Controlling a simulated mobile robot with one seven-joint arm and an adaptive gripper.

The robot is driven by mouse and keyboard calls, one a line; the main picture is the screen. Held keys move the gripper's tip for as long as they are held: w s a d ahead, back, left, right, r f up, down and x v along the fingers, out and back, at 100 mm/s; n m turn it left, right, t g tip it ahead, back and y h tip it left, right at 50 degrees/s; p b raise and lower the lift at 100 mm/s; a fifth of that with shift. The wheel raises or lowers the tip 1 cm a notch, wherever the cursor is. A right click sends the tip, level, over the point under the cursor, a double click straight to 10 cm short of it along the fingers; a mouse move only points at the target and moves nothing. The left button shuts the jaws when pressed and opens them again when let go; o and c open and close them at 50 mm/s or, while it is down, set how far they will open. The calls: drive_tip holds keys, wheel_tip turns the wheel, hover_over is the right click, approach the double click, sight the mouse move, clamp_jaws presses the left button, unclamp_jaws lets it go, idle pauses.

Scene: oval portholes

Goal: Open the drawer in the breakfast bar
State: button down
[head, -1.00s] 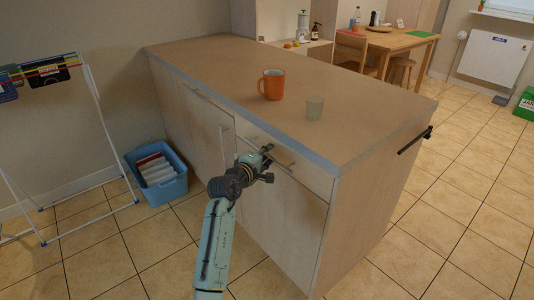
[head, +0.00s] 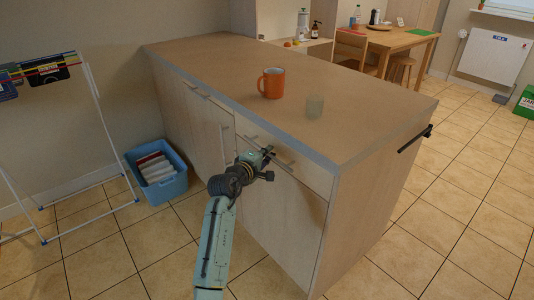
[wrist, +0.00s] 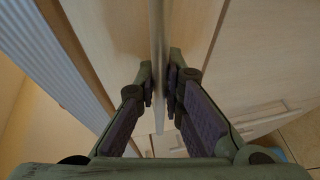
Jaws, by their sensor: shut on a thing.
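The breakfast bar (head: 250,75) has a tan top with a grey edge. Its drawer front (head: 312,176) is at the upper right of the front side and looks flush with the bar. The drawer handle (head: 285,162) is a thin horizontal bar on that front. My gripper (head: 267,154) is at the left part of this handle. In the wrist view my gripper (wrist: 161,95) is shut on the handle (wrist: 157,35), which runs up the picture between the two fingers. The fingers hide part of the handle.
A blue basket (head: 163,184) and a drying rack (head: 103,130) are at the left. A dark bar (head: 414,139) sticks out from the right end. Tiled floor in front is clear.

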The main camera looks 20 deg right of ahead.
idle(0.4)
drive_tip(key=s+a, duration=0.5)
drive_tip(key=a, duration=0.9)
drive_tip(key=shift+s+a, duration=0.2)
drive_tip(key=c, duration=1.7)
unclamp_jaws()
drive_tip(key=v, duration=1.2)
drive_tip(key=shift+r, duration=0.15)
